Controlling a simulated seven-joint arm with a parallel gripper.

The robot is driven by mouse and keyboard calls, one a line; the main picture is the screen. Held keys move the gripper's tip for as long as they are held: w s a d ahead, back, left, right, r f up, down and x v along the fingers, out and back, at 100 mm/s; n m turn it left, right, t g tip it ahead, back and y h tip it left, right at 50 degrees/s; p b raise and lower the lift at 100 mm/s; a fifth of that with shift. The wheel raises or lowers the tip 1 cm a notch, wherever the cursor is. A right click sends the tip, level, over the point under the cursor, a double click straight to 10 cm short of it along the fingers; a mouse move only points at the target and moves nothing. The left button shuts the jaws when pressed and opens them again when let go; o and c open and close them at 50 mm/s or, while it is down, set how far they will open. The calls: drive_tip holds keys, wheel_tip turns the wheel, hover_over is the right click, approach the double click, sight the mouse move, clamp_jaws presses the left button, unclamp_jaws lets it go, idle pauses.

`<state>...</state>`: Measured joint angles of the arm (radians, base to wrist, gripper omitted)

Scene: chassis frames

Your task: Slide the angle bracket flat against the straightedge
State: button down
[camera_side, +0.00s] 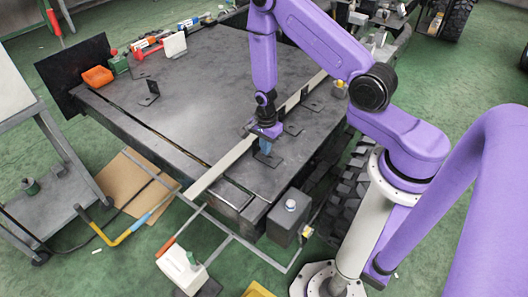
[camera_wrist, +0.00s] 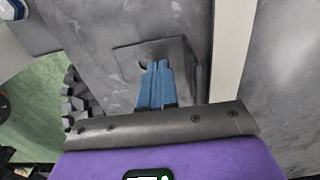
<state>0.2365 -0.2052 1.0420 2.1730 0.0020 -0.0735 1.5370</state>
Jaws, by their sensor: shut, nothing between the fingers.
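A dark angle bracket (camera_side: 270,162) lies on the table top just below my gripper. In the wrist view its flat plate (camera_wrist: 135,60) shows a hole, and its upright flange stands on the side toward the straightedge. The long pale straightedge (camera_side: 222,167) runs diagonally across the table; in the wrist view it is at the right (camera_wrist: 233,50). A narrow dark strip shows between the bracket and the straightedge; I cannot tell if they touch. My gripper (camera_side: 265,150) has its blue fingers together (camera_wrist: 154,88), over the plate and hiding part of it and its hole.
An orange bin (camera_side: 97,76) sits at the table's left corner. The table's middle is clear. A grey box (camera_side: 288,215) stands beyond the front edge.

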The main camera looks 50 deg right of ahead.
sight(256, 141)
drive_tip(key=shift+w, duration=2)
idle(2.9)
drive_tip(key=shift+r, duration=0.1)
wheel_tip(256, 141, up, 7)
drive_tip(key=s, duration=0.1)
idle(1.2)
